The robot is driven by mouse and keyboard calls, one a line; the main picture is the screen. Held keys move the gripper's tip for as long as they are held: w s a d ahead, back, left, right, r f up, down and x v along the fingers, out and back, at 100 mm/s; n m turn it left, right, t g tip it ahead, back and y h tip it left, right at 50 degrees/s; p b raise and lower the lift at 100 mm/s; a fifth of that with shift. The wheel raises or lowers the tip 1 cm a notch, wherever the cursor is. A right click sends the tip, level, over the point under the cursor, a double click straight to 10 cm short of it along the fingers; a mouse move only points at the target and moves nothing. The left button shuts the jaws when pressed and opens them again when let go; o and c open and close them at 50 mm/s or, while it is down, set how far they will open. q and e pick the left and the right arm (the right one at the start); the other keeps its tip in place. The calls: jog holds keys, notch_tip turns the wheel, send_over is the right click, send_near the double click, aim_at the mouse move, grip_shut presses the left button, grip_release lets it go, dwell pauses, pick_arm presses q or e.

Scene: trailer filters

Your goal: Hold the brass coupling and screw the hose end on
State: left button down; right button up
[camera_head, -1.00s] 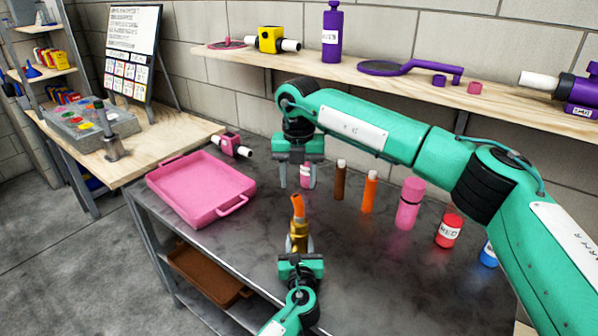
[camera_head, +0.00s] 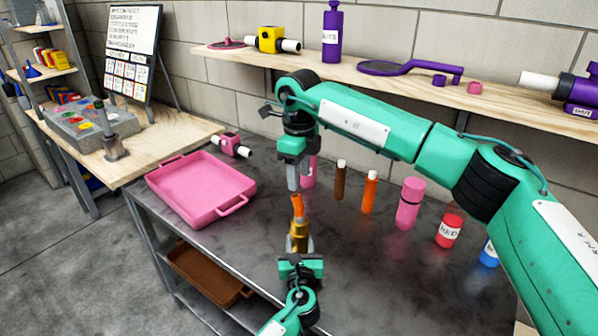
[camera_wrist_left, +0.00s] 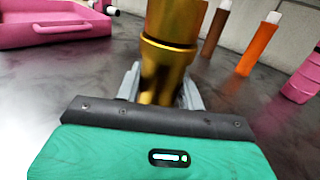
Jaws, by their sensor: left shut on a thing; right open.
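The brass coupling (camera_head: 299,230) stands upright, and my left gripper (camera_head: 299,246) is shut on it. It fills the top middle of the left wrist view (camera_wrist_left: 168,48), between the fingers of my left gripper (camera_wrist_left: 160,88). The orange hose end (camera_head: 297,205) sits at the top of the coupling and leans slightly; I cannot tell how firmly it is seated. My right gripper (camera_head: 294,178) is open and empty, pointing down just above the orange hose end. It is seen edge-on in the head view, so one finger hides the other.
A pink tray (camera_head: 240,207) lies left on the dark bench. A brown bottle (camera_head: 340,182), an orange bottle (camera_head: 369,195), a pink bottle (camera_head: 409,205) and a red can (camera_head: 449,230) stand to the right. A wooden shelf (camera_head: 400,86) runs behind.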

aim_at(299, 203)
jog(key=shift+f, duration=0.1)
notch_tip(299, 203, down, 12)
jog(key=shift+r, duration=0.1)
dwell(0.7)
jog(key=c, duration=0.8)
jog(key=m, duration=0.3)
jog(key=shift+m, duration=0.4)
jog(key=m, duration=0.4)
jog(key=o, duration=1.1)
